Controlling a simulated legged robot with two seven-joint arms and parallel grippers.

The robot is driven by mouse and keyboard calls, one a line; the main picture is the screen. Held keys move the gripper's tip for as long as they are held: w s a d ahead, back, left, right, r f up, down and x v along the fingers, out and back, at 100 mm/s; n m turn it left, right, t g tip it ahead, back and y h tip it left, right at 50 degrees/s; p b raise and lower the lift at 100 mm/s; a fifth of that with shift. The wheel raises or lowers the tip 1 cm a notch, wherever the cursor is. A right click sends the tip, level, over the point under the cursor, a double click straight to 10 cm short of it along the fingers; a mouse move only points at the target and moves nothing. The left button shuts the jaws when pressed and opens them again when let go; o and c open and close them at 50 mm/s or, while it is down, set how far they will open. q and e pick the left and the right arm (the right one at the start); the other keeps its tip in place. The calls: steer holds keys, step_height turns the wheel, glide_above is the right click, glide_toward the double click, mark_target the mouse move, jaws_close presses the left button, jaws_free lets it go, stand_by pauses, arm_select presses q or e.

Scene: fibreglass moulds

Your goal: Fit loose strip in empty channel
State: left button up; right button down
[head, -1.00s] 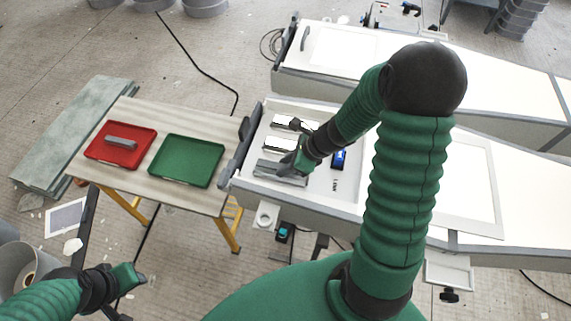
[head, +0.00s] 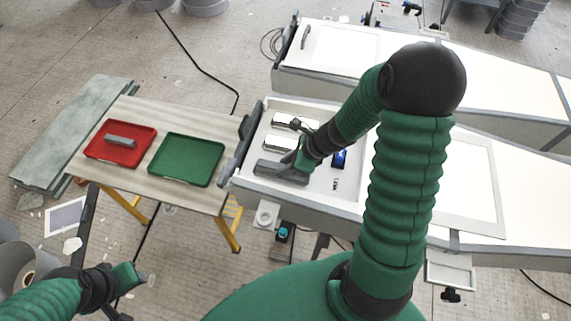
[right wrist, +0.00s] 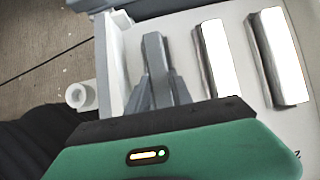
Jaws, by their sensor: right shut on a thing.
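My right gripper (head: 297,168) is at the left end of the near white mould (head: 318,182). It is shut on a grey strip (head: 272,170), low over the mould bed. In the right wrist view the fingers (right wrist: 160,96) close on the grey strip (right wrist: 156,52), beside two white-topped bars (right wrist: 215,52) (right wrist: 277,50) and roughly in line with them. I cannot tell whether the strip is seated, as the gripper hides its near end. Another grey strip (head: 121,141) lies in the red tray (head: 104,158). My left gripper (head: 135,288) hangs at the lower left, away from the table; its jaws are unclear.
An empty green tray (head: 186,160) stands beside the red one on a wooden table (head: 150,191). A small blue object (head: 340,157) lies in the mould near my right arm. The mould has raised edges. A second mould (head: 345,45) stands behind.

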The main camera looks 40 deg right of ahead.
steer(key=shift+f+b, duration=0.3)
steer(key=shift+f, duration=0.1)
steer(key=c, duration=1.1)
jaws_free()
steer(key=shift+o, duration=0.2)
steer(key=shift+r, duration=0.1)
steer(key=shift+s+d+r, duration=0.1)
steer(key=shift+d+r, duration=0.1)
steer(key=shift+r, duration=0.1)
steer(key=p+v, duration=0.3)
steer(key=v, duration=1.2)
steer(key=shift+s+r, duration=0.25)
steer(key=shift+r, duration=0.1)
steer(key=shift+d, duration=0.1)
